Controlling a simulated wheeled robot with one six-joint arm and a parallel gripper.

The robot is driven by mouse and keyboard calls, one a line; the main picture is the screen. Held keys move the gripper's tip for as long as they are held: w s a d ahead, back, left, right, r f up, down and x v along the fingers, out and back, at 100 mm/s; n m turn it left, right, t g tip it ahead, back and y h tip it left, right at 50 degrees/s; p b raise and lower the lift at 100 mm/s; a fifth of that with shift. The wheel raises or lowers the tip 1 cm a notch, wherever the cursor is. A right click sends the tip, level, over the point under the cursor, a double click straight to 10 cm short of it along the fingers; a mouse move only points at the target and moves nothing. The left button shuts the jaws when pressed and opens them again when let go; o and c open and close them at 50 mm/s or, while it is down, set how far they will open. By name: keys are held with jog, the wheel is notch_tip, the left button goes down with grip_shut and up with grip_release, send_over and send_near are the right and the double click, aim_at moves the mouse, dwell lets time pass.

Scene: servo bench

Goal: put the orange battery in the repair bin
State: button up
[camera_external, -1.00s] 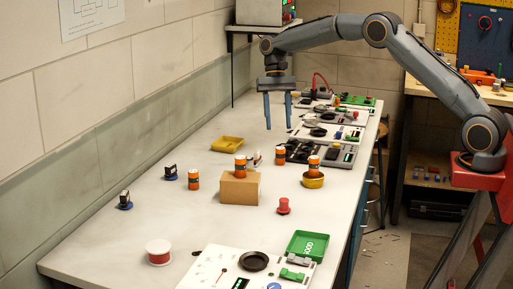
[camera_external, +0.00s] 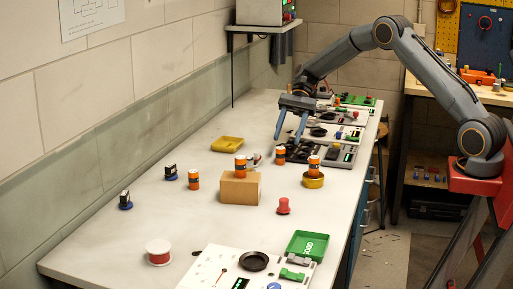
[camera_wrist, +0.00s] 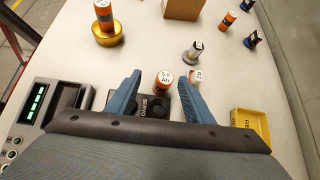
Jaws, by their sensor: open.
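Several orange batteries are in view. One orange battery (camera_external: 280,155) stands by the near left end of the grey bench device; in the wrist view it (camera_wrist: 161,84) has a white "5.0 Ah" top and shows between my fingers. My gripper (camera_external: 288,141) is open and tilted, its fingertips just above and behind that battery; it also shows in the wrist view (camera_wrist: 158,80). I cannot tell whether the fingers flank it. A yellow bin (camera_external: 227,143) lies to the left; its partly hidden label starts "RE" in the wrist view (camera_wrist: 245,113).
Another orange-and-black battery stands on a cardboard box (camera_external: 240,189), one on a round gold stand (camera_external: 313,181), one on the table (camera_external: 193,180). A silver cylinder (camera_wrist: 193,52) and a white-topped one (camera_wrist: 196,75) stand near my right finger. A green "GOOD" bin (camera_external: 296,253) is nearer.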

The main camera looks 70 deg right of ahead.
aim_at(281, 148)
jog(key=m+t, duration=0.1)
jog(key=d+f+m+t+y, duration=0.1)
jog(key=s+m+t, duration=0.1)
jog(key=shift+d+f+m+y, duration=0.25)
jog(key=shift+d+m+y, duration=0.05)
jog(key=shift+y, duration=0.1)
jog(key=shift+d+f+m+t+b, duration=0.2)
jog(key=shift+d+m+t+b, duration=0.25)
jog(key=shift+m+t, duration=0.5)
jog(key=shift+t+p+x, duration=0.25)
jog(key=shift+p+x, duration=0.1)
jog(key=shift+x, duration=0.55)
jog(key=x, duration=0.2)
jog(key=p+x, duration=0.2)
jog(key=x, duration=0.1)
jog(key=shift+s+a+f, duration=0.15)
jog(key=shift+a+f, duration=0.05)
jog(key=shift+a, duration=0.25)
grip_shut()
